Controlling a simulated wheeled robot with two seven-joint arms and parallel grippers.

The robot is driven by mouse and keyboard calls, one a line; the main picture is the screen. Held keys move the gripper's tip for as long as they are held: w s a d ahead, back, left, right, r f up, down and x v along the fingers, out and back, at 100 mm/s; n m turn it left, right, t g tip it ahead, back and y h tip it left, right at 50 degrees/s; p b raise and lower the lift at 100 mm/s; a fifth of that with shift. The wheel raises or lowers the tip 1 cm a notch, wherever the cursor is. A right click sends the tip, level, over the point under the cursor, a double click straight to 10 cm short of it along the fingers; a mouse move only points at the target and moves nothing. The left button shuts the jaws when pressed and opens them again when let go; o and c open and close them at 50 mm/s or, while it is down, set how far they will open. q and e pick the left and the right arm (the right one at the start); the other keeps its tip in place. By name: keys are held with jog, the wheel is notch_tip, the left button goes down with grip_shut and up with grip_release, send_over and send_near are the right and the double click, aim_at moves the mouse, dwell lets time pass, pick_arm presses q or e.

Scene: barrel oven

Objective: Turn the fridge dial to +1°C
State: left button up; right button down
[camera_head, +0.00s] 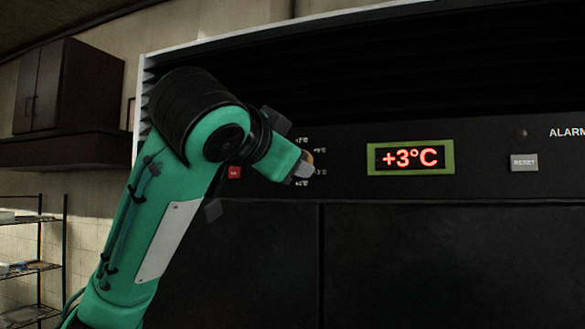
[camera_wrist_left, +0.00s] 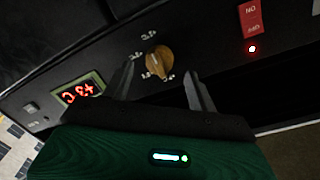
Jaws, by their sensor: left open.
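The fridge dial (camera_wrist_left: 159,60) is a round tan knob with a white pointer mark, ringed by small temperature labels that are too blurred to read. In the head view my left gripper (camera_head: 302,168) covers most of it. The display (camera_head: 410,158) reads +3°C in red; it also shows in the left wrist view (camera_wrist_left: 80,92). My left gripper (camera_wrist_left: 163,85) is open, its two fingers apart on either side of the dial. I cannot tell whether they touch it. My right gripper is in neither view.
A red on/off switch (camera_wrist_left: 251,18) with a lit red light sits beside the dial. A grey reset button (camera_head: 524,162) and a dark alarm lamp (camera_head: 520,134) are right of the display. Dark fridge doors (camera_head: 420,260) lie below. A wall cabinet (camera_head: 70,85) and wire shelves (camera_head: 35,268) stand left.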

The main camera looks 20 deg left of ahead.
pick_arm(q)
jog(key=s+b, duration=0.3)
jog(key=s, duration=0.7)
jog(key=shift+a+r+b, duration=0.3)
jog(key=shift+a+r, duration=0.05)
